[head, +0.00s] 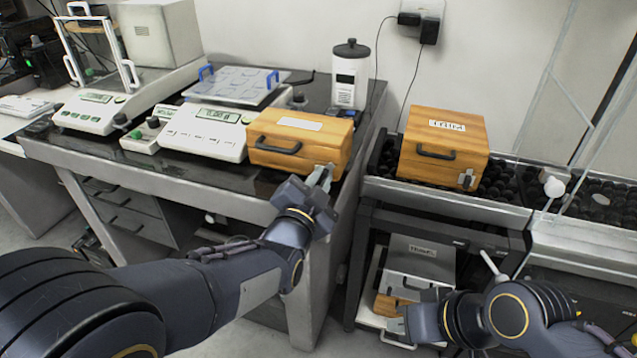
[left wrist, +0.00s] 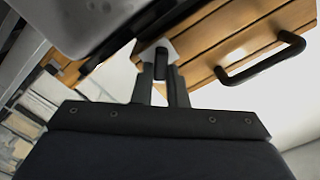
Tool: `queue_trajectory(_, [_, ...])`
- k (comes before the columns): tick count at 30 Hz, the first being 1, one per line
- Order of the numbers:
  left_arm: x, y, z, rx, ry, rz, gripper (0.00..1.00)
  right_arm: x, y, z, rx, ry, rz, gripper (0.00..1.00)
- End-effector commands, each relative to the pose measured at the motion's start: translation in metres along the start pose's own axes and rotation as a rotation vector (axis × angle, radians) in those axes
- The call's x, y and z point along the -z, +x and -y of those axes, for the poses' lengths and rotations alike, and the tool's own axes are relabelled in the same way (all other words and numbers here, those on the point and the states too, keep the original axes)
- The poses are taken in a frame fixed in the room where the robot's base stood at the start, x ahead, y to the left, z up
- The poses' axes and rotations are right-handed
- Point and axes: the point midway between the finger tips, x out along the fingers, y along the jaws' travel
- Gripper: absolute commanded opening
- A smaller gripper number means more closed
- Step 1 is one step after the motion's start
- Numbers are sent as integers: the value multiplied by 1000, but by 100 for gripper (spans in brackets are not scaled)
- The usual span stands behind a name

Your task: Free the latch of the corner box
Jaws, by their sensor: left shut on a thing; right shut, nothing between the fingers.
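The corner box (head: 272,137) is a wooden box with a pale label on its lid and a dark front handle, at the front right corner of the dark-topped table. In the left wrist view its wooden planks (left wrist: 225,35) and black handle (left wrist: 262,60) show close up. My left gripper (head: 320,177) is at the box's right front edge, shut on its small metal latch (left wrist: 152,48). The fingers hide part of the latch, and I cannot tell whether it is free. My right gripper (head: 401,328) is shut and empty, low at the lower right, away from the corner box.
A second wooden box (head: 443,142) with a label, handle and latch stands right, on a bed of dark balls. White scales (head: 205,132) stand left of the corner box, with a white canister (head: 350,80) behind. A grey-lidded box (head: 419,262) sits on the shelf near my right gripper.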

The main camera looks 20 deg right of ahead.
Motion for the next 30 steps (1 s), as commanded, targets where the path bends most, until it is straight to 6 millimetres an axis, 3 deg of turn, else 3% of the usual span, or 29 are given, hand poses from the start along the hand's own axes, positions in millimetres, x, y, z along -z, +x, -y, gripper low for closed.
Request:
queue_trajectory(18, [-1,0,-5,-1,575,-1,0,-3,6,-3,0,0,0,0])
queue_trajectory(30, [-2,0,-6,0,818,-1,0,-4,7,-3,0,0,0,0])
